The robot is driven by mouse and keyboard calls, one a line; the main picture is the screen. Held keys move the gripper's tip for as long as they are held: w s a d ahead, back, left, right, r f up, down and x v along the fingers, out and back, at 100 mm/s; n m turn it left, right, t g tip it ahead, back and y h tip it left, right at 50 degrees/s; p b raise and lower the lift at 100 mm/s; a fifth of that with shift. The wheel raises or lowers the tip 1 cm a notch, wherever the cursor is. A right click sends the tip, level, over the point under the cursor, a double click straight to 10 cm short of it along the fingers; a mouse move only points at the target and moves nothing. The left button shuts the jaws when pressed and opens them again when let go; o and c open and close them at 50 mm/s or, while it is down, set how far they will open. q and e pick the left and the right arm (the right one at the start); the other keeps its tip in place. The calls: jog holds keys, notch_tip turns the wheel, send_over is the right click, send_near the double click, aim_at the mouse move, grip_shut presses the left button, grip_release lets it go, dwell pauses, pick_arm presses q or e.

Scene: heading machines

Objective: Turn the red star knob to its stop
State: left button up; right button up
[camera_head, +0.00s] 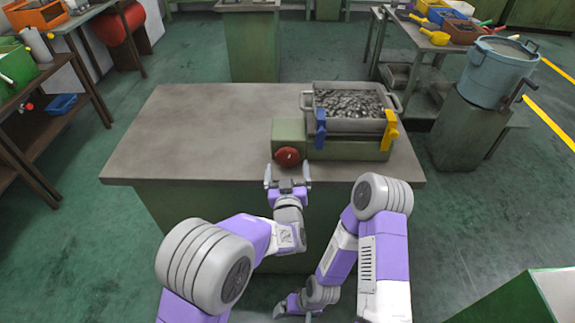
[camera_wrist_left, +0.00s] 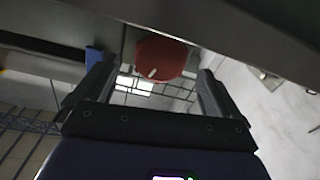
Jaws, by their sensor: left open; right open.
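The red star knob (camera_head: 288,156) sits on the front face of a green box (camera_head: 289,132) at the front edge of the table. In the left wrist view the red knob (camera_wrist_left: 160,58) shows a pale mark and lies between and beyond the fingers. My left gripper (camera_head: 288,180) is open, just in front of the knob, with a finger to each side; it also shows in the left wrist view (camera_wrist_left: 152,85). I cannot tell whether it touches the knob. My right gripper (camera_head: 294,306) is open and empty, low in front of the table.
A grey tray of metal pieces (camera_head: 337,126) stands on the green machine, with a blue clamp (camera_head: 320,128) and a yellow clamp (camera_head: 389,130) at its front. The left part of the tabletop (camera_head: 190,130) is bare. A blue drum (camera_head: 497,73) stands at right.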

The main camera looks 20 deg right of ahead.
aim_at(287, 161)
pick_arm(q)
jog(key=shift+x, duration=1.7)
jog(key=c, duration=1)
jog(key=shift+c, duration=0.2)
jog(key=shift+m, duration=0.4)
jog(key=m, duration=0.2)
jog(key=shift+m+p, duration=0.3)
jog(key=shift+m, duration=0.1)
jog(key=shift+m+p, duration=0.45)
jog(key=shift+m, duration=1.15)
jog(key=shift+f, duration=0.1)
